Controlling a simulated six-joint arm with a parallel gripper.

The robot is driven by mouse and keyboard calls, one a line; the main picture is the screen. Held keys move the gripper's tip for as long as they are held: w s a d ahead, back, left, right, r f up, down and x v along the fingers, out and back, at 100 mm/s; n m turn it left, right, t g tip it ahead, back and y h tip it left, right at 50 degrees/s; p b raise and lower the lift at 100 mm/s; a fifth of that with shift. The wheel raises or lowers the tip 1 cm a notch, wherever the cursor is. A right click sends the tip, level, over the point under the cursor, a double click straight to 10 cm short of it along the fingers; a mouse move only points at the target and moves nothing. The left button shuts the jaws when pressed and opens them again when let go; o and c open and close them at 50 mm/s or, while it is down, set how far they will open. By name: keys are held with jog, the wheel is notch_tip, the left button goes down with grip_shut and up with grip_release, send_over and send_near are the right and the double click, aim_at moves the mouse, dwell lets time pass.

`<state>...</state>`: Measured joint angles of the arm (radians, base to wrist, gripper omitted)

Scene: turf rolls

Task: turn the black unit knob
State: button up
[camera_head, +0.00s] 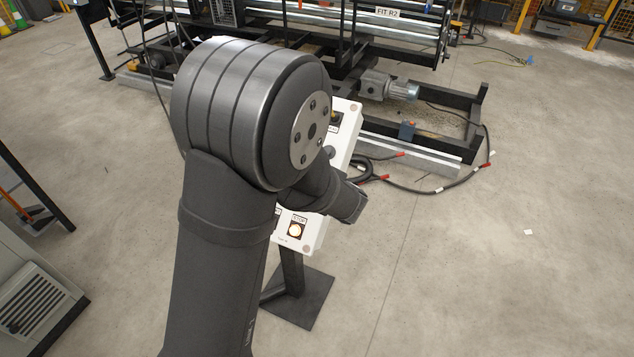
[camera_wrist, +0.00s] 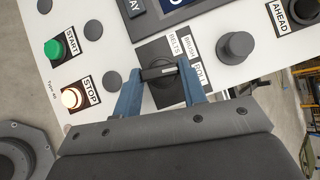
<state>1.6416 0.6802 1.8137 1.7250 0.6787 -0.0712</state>
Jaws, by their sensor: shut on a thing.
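The black unit knob (camera_wrist: 158,73) is on the white control panel, in the upper middle of the wrist view. Its bar lies nearly level in that view and has a pale mark on it. Labels BELTS, BRUSH and ROLL stand beside it, turned steeply. My gripper (camera_wrist: 160,78) has its two blue fingers on either side of the knob and is shut on it. In the head view my arm covers the knob and the fingers. Parts of the white panel (camera_head: 345,113) show around the arm.
A green START button (camera_wrist: 54,49) and a lit STOP button (camera_wrist: 71,97) are at the left of the wrist view. A round black knob (camera_wrist: 237,45) and an AHEAD switch (camera_wrist: 303,11) are to the right. A dark machine frame (camera_head: 420,150) and cables lie behind the panel.

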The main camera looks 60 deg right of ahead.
jog(key=shift+a+m+h, duration=0.1)
jog(key=shift+m+h, duration=0.5)
jog(key=shift+m, duration=0.5)
jog(key=o, duration=1)
jog(key=v, duration=1.7)
jog(key=shift+a, duration=0.3)
jog(key=shift+w, duration=0.15)
